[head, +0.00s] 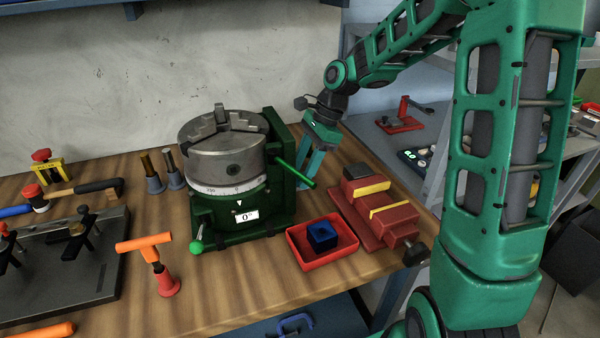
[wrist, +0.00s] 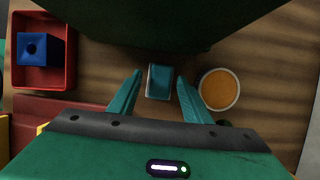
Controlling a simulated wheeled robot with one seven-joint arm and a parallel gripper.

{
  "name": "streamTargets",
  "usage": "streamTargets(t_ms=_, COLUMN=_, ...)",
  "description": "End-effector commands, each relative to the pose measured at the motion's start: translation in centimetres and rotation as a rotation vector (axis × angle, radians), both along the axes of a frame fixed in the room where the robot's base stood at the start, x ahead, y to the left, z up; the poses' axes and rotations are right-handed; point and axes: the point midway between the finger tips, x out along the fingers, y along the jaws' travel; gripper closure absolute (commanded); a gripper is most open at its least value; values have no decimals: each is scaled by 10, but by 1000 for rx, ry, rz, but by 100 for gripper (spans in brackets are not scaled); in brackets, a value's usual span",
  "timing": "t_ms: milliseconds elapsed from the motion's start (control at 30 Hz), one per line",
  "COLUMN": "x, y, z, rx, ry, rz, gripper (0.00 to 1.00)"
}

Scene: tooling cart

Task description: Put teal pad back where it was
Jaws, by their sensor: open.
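The teal pad (wrist: 160,82) is a small block with pale edges, seen in the wrist view against the wooden top. My gripper (wrist: 160,78) is open, with one teal finger on each side of the pad and a narrow gap showing on both sides. I cannot tell how far the fingertips are above the pad or the table. In the head view my gripper (head: 312,172) points down behind the right side of the green rotary table, and the pad is hidden there.
The green rotary table with a grey chuck (head: 225,155) stands close to my gripper. A red tray (head: 293,247) holds a blue block (head: 322,236). A red vise (head: 372,212) lies to the right. A round orange-topped dish (wrist: 219,89) sits right of the pad.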

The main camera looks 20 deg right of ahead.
Motion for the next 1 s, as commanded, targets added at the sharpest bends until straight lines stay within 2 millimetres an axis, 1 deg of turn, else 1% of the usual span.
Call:
streamTargets(t_ms=167, x=1, y=-12, z=28, rx=-1, ry=-6, rz=-2, gripper=55)
streamTargets(t_ms=300, x=1, y=-24, z=55, rx=-2, ry=-6, rz=-2, gripper=55)
streamTargets(t_ms=500, x=1, y=-37, z=86, rx=-1, ry=-4, rz=-4, gripper=55)
streamTargets(t_ms=600, x=1, y=-41, z=97, rx=0, ry=-3, rz=-2, gripper=55)
streamTargets(t_ms=700, x=1, y=-43, z=103, rx=0, ry=-2, rz=-4, gripper=55)
streamTargets(t_ms=1000, x=0, y=-44, z=106, rx=0, ry=-1, rz=-1, gripper=55)
